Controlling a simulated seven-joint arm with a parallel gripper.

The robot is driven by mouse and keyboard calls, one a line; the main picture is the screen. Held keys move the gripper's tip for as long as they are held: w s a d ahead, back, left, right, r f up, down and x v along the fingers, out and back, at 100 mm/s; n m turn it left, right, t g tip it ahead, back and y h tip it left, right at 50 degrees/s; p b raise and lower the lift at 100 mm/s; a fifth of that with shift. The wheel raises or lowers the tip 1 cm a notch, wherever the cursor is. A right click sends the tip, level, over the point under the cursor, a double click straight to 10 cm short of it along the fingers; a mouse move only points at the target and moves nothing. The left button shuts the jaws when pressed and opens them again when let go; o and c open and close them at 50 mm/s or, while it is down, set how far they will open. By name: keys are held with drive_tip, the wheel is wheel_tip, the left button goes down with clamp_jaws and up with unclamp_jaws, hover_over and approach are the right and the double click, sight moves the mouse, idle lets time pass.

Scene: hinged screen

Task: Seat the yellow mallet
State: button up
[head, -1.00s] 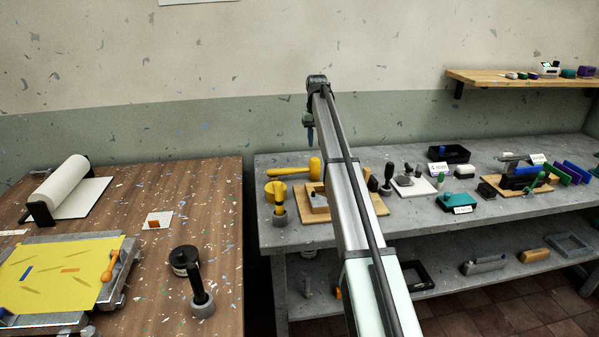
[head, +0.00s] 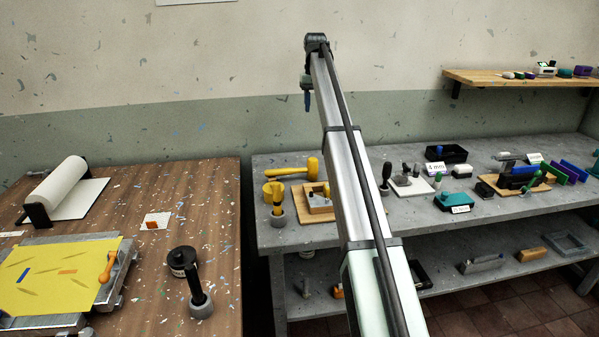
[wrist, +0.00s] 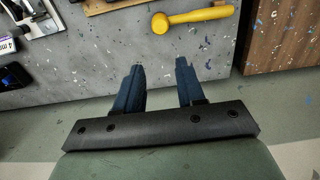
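The yellow mallet (head: 294,170) lies on its side near the back left of the grey bench, its head to the right and its handle to the left. It also shows near the top of the wrist view (wrist: 190,17), with its head left and handle right. My gripper (wrist: 160,68) is open, with nothing between its two blue fingers. In the head view my gripper (head: 307,103) hangs high over the bench, its fingers pointing down. A yellow round piece (head: 271,189) and a yellow-handled tool in a grey collar (head: 277,218) stand in front of the mallet.
A wooden board with a box (head: 320,203) is right of the yellow tool, partly behind my arm. Several tools and trays, such as a black tray (head: 448,153), fill the bench's right side. A brown table (head: 130,215) stands left, across a gap.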

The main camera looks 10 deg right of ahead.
drive_tip(key=o, duration=0.6)
drive_tip(key=t, duration=1.3)
approach(313, 160)
drive_tip(key=w, duration=0.1)
drive_tip(key=w+f, duration=0.1)
drive_tip(key=w, duration=0.1)
drive_tip(key=shift+a+f+t, duration=0.1)
drive_tip(key=shift+f+t, duration=0.2)
drive_tip(key=shift+x, duration=2.5)
